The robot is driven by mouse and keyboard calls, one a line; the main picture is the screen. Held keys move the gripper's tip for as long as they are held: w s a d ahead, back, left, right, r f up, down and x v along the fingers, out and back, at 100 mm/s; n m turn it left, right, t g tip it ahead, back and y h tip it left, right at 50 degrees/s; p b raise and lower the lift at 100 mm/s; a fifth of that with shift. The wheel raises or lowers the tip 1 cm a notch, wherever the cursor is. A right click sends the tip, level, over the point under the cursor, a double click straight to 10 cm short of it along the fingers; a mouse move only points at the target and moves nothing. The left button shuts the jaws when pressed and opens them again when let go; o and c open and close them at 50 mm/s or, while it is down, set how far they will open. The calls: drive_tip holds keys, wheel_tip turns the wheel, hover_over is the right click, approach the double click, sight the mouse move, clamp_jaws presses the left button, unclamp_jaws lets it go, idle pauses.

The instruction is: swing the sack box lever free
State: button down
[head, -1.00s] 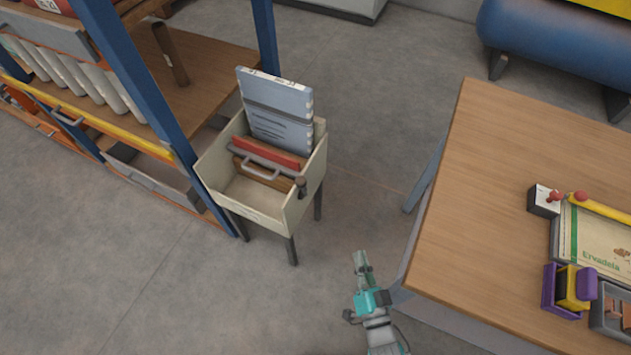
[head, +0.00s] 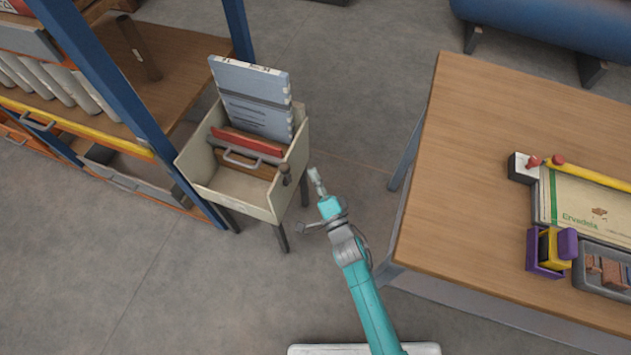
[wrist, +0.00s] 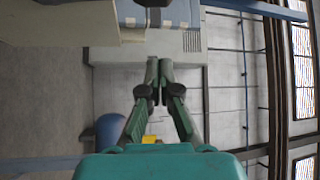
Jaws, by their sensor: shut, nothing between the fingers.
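The cream sack box (head: 239,201) stands on dark legs left of centre in the head view. Inside the box are a blue-grey sack stack (head: 255,98) standing upright and a red piece (head: 250,143) with a grey bar handle in front. My gripper (head: 314,175) is just right of the lever, apart from it in the picture. In the wrist view my gripper (wrist: 159,68) shows its two fingers shut with nothing between them. A dark rounded piece at the top edge there may be the lever.
A wooden table (head: 450,190) with a sack, a purple-yellow device and a tray stands to the right. A blue-posted shelf rack (head: 85,80) stands close on the left. Bare floor (head: 350,110) lies behind and between box and table.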

drive_tip(key=x, duration=0.7)
drive_tip(key=s+a, duration=0.1)
drive_tip(key=s+a+f, duration=0.1)
drive_tip(key=s, duration=0.1)
drive_tip(key=shift+s+a, duration=0.15)
drive_tip(key=shift+a, duration=0.15)
drive_tip(key=shift+s, duration=0.2)
drive_tip(key=s+a+f+n+t+y, duration=0.1)
drive_tip(key=s+a+f+n+y, duration=0.2)
drive_tip(key=s+f+n+y, duration=0.3)
drive_tip(key=s+f+n, duration=0.1)
drive_tip(key=s+n, duration=0.2)
drive_tip(key=shift+a+t+y, duration=0.15)
drive_tip(key=shift+t+y, duration=0.15)
idle(0.3)
drive_tip(key=shift+s+f, duration=0.1)
drive_tip(key=shift+f, duration=0.15)
